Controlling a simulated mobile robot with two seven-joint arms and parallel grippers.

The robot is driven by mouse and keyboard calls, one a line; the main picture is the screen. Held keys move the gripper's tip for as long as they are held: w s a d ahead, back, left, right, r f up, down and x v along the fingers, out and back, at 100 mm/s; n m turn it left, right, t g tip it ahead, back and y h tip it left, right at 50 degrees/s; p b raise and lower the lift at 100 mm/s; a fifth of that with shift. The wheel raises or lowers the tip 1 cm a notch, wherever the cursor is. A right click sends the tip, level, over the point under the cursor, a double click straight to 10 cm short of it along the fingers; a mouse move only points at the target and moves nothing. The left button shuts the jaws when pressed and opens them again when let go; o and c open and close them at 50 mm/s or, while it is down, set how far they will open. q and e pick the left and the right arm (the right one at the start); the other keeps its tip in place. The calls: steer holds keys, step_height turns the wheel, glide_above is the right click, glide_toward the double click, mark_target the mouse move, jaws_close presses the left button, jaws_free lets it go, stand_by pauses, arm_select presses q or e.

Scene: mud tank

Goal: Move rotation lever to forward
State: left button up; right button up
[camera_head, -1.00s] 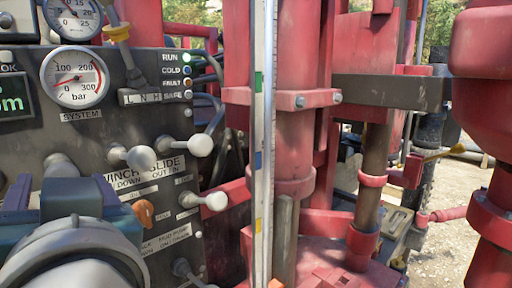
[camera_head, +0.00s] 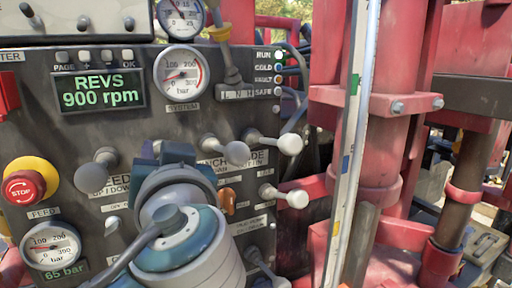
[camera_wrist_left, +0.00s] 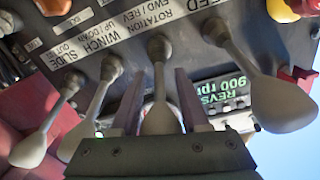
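In the left wrist view, which shows the panel upside down, the rotation lever (camera_wrist_left: 160,88) is a grey stalk with a pale knob below the label "ROTATION FWD / REV" (camera_wrist_left: 152,20). My left gripper (camera_wrist_left: 160,102) has one finger on each side of this lever, with small gaps to the knob, so it is open around it. In the head view my left gripper (camera_head: 174,150) is in front of the control panel (camera_head: 130,135), between the feed lever (camera_head: 98,170) and the winch lever (camera_head: 236,152). It hides the rotation lever there. My right gripper is not in view.
The slide lever (camera_head: 289,144) and a lower lever (camera_head: 296,198) stick out to the right. A red stop button (camera_head: 22,188), pressure gauges and a "REVS 900 rpm" display (camera_head: 99,90) are on the panel. Red machine columns and a slanted pale pole (camera_head: 352,150) stand right.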

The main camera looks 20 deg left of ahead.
arm_select(q)
jaws_close()
stand_by(1.0)
